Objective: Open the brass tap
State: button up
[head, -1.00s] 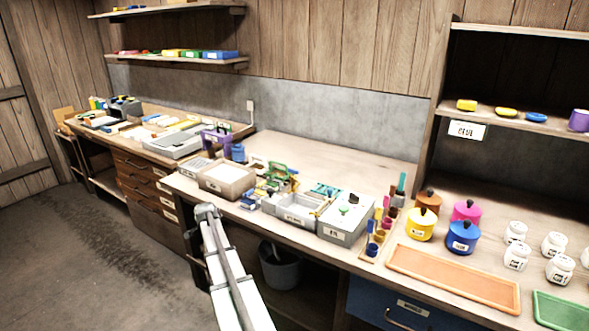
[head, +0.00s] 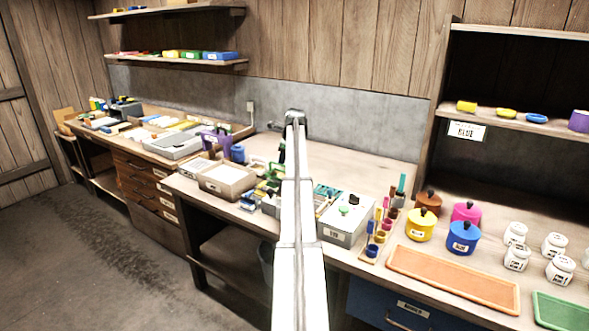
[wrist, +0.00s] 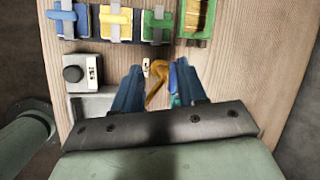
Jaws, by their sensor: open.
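In the wrist view a brass-coloured bent piece (wrist: 157,82), which looks like the brass tap, lies between the fingers of my gripper (wrist: 160,84). The dark blue fingers are open, one on each side of it. I cannot tell whether either finger touches it. A small blue and teal part (wrist: 175,86) sits beside it, near the right finger. In the head view my arm reaches up over the bench and hides the tap; the wrist end (head: 294,120) shows near the back of the bench.
In the wrist view a row of blue, yellow and green pieces (wrist: 117,24) lies beyond the fingers. A grey box with a black knob (wrist: 73,74) is at left.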

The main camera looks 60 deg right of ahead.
jog(key=s+d+r+m+y, duration=0.2)
jog(key=s+d+r+m, duration=0.1)
jog(key=s+d+r, duration=0.3)
jog(key=x, duration=0.4)
jog(key=s+a+x, duration=0.1)
jog(key=x, duration=0.8)
jog(key=shift+a+f, duration=0.2)
jog(key=shift+f, duration=0.45)
jog(key=shift+c, duration=0.4)
grip_shut()
